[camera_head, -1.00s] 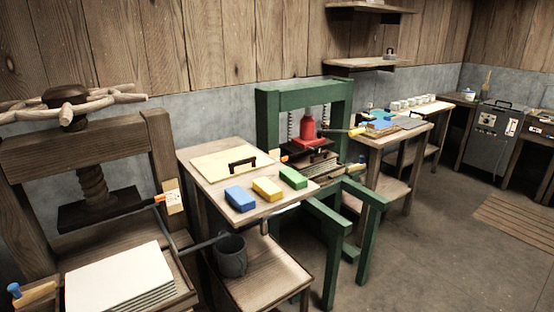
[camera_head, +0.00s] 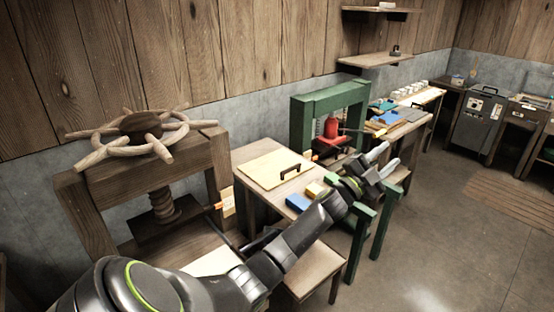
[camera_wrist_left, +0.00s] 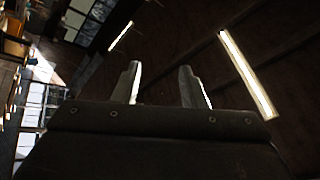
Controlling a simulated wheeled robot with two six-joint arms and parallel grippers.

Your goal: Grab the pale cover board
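The pale cover board (camera_head: 275,168) lies flat on the small wooden table left of the green press. It has a dark handle (camera_head: 290,170) near its right edge. My left gripper (camera_head: 384,159) is raised in front of the green press, to the right of the board and apart from it. Its two fingers are spread with nothing between them; the left wrist view shows the open fingers (camera_wrist_left: 160,85) against the dark ceiling. My left arm hides part of the table's front. My right gripper is not in view.
A wooden screw press (camera_head: 80,215) stands at the left, and the green press (camera_head: 301,125) at the right. Open floor (camera_head: 450,240) lies at the right.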

